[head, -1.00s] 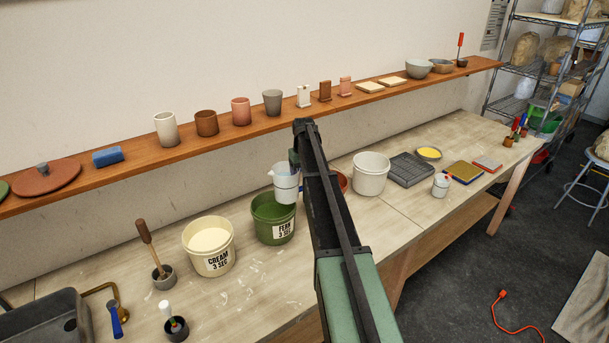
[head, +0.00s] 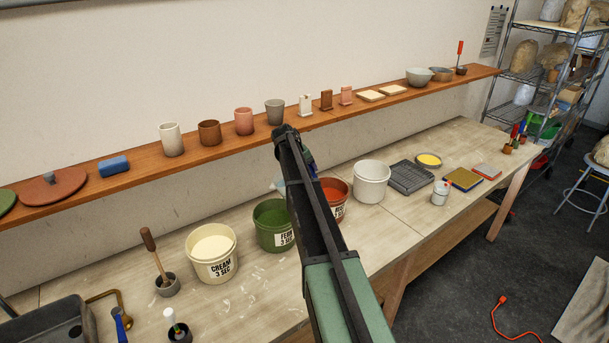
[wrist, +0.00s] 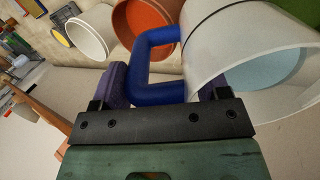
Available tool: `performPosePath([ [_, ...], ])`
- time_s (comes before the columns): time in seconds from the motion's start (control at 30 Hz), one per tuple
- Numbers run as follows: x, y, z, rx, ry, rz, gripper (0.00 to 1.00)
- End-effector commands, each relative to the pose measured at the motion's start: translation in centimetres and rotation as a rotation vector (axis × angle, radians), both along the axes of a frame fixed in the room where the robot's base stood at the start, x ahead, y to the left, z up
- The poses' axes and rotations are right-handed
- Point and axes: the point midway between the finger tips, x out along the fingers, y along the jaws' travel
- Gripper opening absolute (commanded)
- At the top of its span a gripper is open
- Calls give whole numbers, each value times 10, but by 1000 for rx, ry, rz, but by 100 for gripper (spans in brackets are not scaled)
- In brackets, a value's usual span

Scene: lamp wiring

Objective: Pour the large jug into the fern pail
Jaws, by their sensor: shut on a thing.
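The fern pail (head: 268,238) is a green bucket on the bench, with its label partly covered by my arm. The jug (head: 279,184) is mostly hidden behind my arm in the head view; a pale, slanted part shows above the fern pail. In the wrist view the jug (wrist: 225,45) is whitish with a dark line around it and pale blue inside its open end. My gripper (wrist: 163,84) is shut on its blue handle (wrist: 155,72). I cannot see any stream.
The cream pail (head: 212,258) stands left of the fern pail. A red pail (head: 337,203) and a white bucket (head: 371,183) stand to its right. A wooden shelf (head: 225,145) with cups runs along the wall behind.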

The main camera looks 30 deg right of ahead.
Motion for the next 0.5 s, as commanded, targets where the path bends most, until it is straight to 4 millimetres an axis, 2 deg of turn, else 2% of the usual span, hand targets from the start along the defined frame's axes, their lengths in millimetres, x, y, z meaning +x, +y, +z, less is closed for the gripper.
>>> performPosePath([
  [0.23, 1, 10, 7, -209, 25, 3, 8],
  [0.5, 2, 19, 11, -371, 45, 2, 8],
])
